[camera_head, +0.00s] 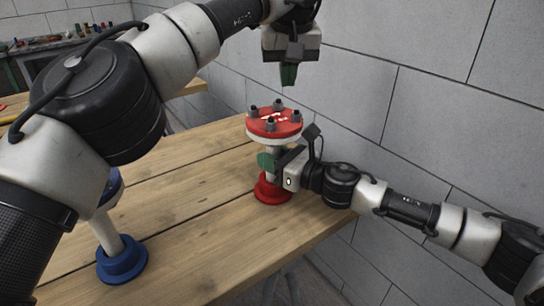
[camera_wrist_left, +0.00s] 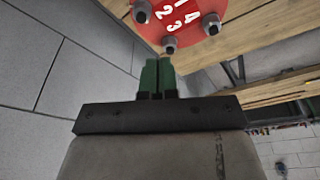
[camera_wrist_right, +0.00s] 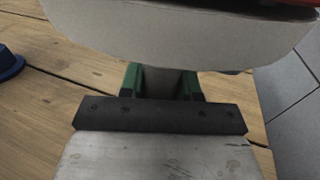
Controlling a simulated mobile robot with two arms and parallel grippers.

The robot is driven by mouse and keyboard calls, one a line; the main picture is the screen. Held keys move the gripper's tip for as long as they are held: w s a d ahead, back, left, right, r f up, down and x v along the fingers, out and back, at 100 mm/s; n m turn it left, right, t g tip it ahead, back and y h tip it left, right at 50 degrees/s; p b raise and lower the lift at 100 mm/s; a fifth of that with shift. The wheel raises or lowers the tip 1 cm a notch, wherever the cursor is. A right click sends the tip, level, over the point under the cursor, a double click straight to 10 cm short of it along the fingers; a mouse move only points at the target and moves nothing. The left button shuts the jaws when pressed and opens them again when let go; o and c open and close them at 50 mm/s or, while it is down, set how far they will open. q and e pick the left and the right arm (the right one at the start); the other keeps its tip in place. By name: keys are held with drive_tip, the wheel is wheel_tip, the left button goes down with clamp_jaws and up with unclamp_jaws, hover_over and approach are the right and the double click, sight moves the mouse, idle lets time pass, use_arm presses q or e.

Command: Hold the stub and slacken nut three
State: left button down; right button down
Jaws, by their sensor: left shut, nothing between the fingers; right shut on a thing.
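The red-topped stub (camera_head: 272,189) stands upright on the wooden table, with a red base and a round red flange (camera_head: 274,123) bearing several dark nuts. My right gripper (camera_head: 269,161) is shut around its neck, below the flange. The right wrist view shows the grey neck (camera_wrist_right: 162,82) between the green fingers. My left gripper (camera_head: 288,76) is shut and empty above the flange, pointing down. In the left wrist view, the numbers 1 to 4 show on the flange. Nut three (camera_wrist_left: 170,44), beside the 3, appears just beyond the closed fingertips (camera_wrist_left: 158,64); contact is not visible.
A second stub with a blue base (camera_head: 122,261) stands at the table's front left, partly hidden by my left arm. A grey block wall (camera_head: 430,90) runs close behind the table (camera_head: 200,235). A cluttered bench (camera_head: 60,45) is at the far left.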

sight(273, 114)
use_arm(q)
drive_tip(key=shift+a, duration=0.15)
drive_tip(key=shift+s+a+r, duration=0.1)
drive_tip(key=shift+a+r, duration=0.1)
drive_tip(key=shift+a, duration=0.3)
drive_tip(key=shift+a+r, duration=0.2)
drive_tip(key=shift+a, duration=0.3)
drive_tip(key=shift+s+x, duration=0.25)
drive_tip(key=shift+x, duration=0.85)
drive_tip(key=shift+s+x, duration=0.3)
drive_tip(key=shift+x, duration=0.8)
drive_tip(key=shift+s+x, duration=0.25)
drive_tip(key=shift+x, duration=0.85)
